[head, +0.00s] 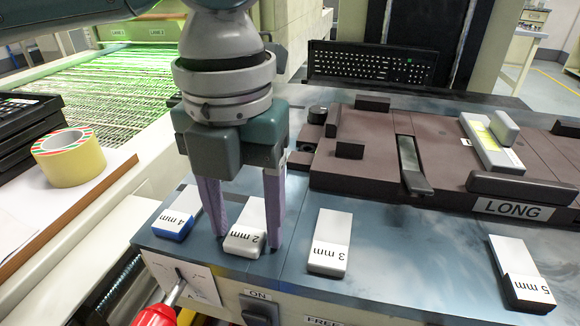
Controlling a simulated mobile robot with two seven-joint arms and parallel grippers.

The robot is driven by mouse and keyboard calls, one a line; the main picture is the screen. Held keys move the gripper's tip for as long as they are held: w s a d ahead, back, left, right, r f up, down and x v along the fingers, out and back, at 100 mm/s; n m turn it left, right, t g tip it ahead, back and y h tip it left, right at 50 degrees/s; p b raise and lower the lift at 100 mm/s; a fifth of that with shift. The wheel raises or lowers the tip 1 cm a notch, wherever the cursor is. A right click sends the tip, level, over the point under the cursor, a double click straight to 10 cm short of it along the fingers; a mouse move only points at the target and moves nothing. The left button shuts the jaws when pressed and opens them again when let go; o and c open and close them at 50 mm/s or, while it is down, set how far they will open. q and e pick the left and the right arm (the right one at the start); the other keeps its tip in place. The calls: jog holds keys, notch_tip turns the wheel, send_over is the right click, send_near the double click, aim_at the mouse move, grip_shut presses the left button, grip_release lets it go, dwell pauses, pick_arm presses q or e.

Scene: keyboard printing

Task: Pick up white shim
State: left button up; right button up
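The shim marked 2 mm (244,240) is a white block lying on the blue-grey table top near its front edge. My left gripper (246,240) points down over it, with one purple finger on each side. The fingers are apart and look open, with small gaps to the block; firm contact cannot be made out. Another whitish shim, marked 3 mm (329,240), lies to the right, apart from the gripper. My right gripper is not in view.
A blue-based 4 mm shim (177,212) lies close to the left finger. A black-based 5 mm shim (522,275) is far right. A brown fixture (350,175) stands behind, with a LONG label (512,209). A yellow tape roll (68,160) sits at left.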

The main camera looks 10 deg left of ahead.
pick_arm(q)
grip_shut()
jog(key=shift+r, duration=0.15)
dwell(0.4)
